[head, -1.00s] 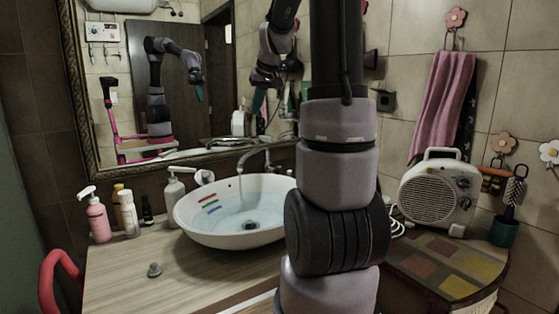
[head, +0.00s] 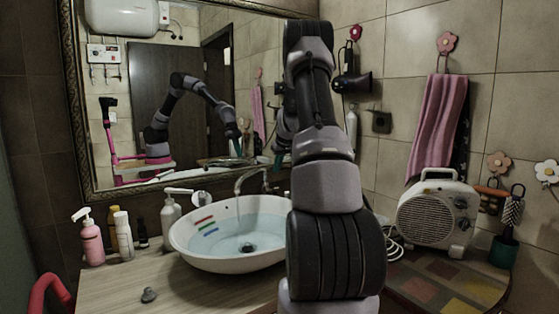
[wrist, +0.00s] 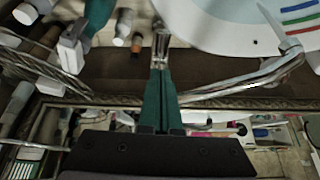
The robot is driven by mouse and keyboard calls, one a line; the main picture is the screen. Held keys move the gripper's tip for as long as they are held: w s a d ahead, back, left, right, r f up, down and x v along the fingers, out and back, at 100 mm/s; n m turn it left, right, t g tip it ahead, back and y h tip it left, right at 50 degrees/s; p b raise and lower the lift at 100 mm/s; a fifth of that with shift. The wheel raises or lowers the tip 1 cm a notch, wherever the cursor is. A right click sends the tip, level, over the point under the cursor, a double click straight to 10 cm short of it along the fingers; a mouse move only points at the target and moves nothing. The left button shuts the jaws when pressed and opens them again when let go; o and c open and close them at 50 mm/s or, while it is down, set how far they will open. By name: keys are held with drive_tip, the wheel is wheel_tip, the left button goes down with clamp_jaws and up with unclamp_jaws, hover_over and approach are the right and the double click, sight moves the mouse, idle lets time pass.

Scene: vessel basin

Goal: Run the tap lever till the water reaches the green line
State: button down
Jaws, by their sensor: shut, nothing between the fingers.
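The white basin (head: 190,250) holds clear water (head: 255,238). Red (head: 204,218), green (head: 207,225) and blue (head: 211,232) lines mark its inner left wall. The water's edge lies near the blue line, below the green one. The chrome tap (head: 252,174) arches over the basin's back rim; I cannot tell whether water is running. In the wrist view, the tap's pipe (wrist: 235,86) runs beside my gripper (wrist: 160,72). My gripper's teal fingers are shut and empty. A chrome lever end (wrist: 161,45) appears at the fingertips; contact is unclear. My arm hides the basin's right side.
A white soap pump (head: 171,213), pink bottle (head: 92,243) and small bottles stand left of the basin. A white heater (head: 437,213) stands right. The mirror (head: 180,90) is close behind the tap.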

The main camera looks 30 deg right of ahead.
sight(277, 188)
wheel_tip(277, 188, down, 4)
drive_tip(key=shift+w+f, duration=0.15)
drive_tip(key=shift+f, duration=0.65)
drive_tip(key=shift+s+f, duration=0.15)
drive_tip(key=shift+s, duration=0.05)
drive_tip(key=shift+s+a+f, duration=0.15)
drive_tip(key=shift+s+f, duration=0.45)
drive_tip(key=shift+f, duration=0.3)
